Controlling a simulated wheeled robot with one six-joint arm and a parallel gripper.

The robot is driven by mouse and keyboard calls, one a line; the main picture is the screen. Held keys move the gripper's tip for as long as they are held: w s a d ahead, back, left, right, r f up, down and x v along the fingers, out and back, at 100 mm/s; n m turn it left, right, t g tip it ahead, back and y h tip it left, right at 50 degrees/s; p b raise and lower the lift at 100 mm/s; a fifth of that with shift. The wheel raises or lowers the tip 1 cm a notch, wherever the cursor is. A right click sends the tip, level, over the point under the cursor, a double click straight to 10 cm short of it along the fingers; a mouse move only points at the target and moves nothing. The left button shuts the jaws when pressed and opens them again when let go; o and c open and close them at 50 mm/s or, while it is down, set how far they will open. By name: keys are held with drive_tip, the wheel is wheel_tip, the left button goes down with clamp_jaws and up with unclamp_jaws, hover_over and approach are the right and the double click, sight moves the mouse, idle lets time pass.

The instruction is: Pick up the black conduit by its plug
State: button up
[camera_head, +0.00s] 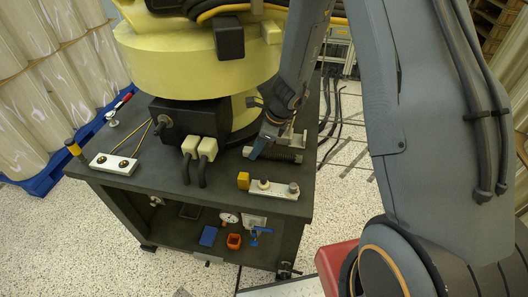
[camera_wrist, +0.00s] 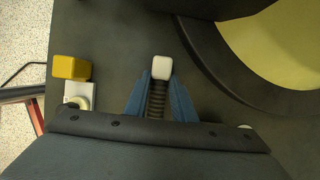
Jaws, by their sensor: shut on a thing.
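The black conduit (camera_head: 284,155) is a short ribbed tube lying on the dark tabletop, right of the yellow machine base's front. In the wrist view the ribbed conduit (camera_wrist: 156,98) runs between my two blue fingers and ends in a small white plug (camera_wrist: 162,68). My gripper (camera_head: 260,148) is down at the tabletop over the conduit's left part. In the wrist view my gripper (camera_wrist: 161,82) is shut on the conduit, with the plug at and just past the fingertips. The conduit's rear part is hidden under my gripper body.
A yellow block (camera_head: 243,180) and a white strip with knobs (camera_head: 273,189) sit near the table's front edge. Two cream plugs with black cables (camera_head: 199,148) stand left of my gripper. The large yellow base (camera_head: 195,65) rises behind. A white switch box (camera_head: 113,163) is at left.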

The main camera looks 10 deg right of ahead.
wheel_tip(320, 180, up, 16)
drive_tip(key=p, duration=0.6)
idle(0.4)
